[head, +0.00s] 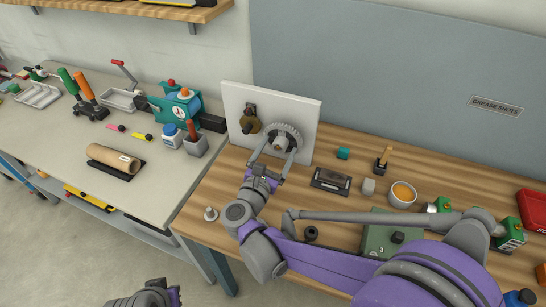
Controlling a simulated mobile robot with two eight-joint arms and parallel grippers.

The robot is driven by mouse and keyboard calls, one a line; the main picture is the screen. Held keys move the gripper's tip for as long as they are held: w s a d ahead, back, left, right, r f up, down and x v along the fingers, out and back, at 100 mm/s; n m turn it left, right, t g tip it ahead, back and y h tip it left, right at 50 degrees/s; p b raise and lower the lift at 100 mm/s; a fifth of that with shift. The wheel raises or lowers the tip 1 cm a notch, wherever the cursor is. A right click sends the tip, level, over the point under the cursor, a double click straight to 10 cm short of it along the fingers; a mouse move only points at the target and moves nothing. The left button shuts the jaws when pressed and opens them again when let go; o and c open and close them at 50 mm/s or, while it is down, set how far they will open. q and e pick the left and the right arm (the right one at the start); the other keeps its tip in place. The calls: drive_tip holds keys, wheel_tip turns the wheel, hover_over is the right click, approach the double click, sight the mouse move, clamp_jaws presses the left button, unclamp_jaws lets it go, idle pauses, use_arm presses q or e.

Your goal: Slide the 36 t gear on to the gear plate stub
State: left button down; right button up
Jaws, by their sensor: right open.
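The white gear plate (308,112) stands upright at the back left of the wooden bench. A large grey toothed gear (291,130) is at the plate's right half, its face towards me, with a round grey hub or stub end at its middle. I cannot tell how far the gear sits on the stub. My right gripper (280,146) is in front of the gear, its two fingers spread either side of the hub; contact is not clear.
A small metal part (211,214) lies at the bench's left edge. A cluttered grey table (150,185) adjoins left.

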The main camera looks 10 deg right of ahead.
clamp_jaws()
drive_tip(key=shift+w, duration=0.1)
idle(0.9)
drive_tip(key=shift+x, duration=1.25)
unclamp_jaws()
drive_tip(key=shift+d+r, duration=0.1)
drive_tip(key=shift+r, duration=0.05)
idle(0.3)
